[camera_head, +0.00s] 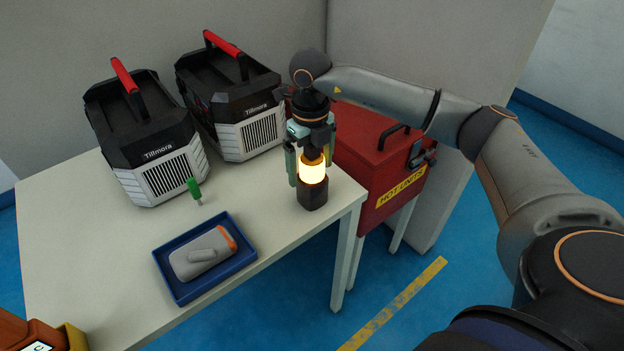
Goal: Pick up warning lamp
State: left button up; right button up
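The warning lamp (313,170) glows amber on a dark base and stands upright near the right end of the white table. My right gripper (311,168) points down over it from above, with one finger on each side of the lamp. The fingers are spread wide, and I cannot tell whether they touch the lamp. The lamp's top is partly hidden by the gripper. My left gripper is not in view.
Two Tillmora units (145,135) (235,100) with red handles stand at the back. A blue tray (215,287) holds a grey-orange device (203,254). A green-handled tool (194,189) stands nearby. A red "HOT UNITS" box (365,160) is right of the lamp.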

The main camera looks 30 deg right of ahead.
jog(key=shift+s, duration=0.1)
grip_shut()
dwell(0.6)
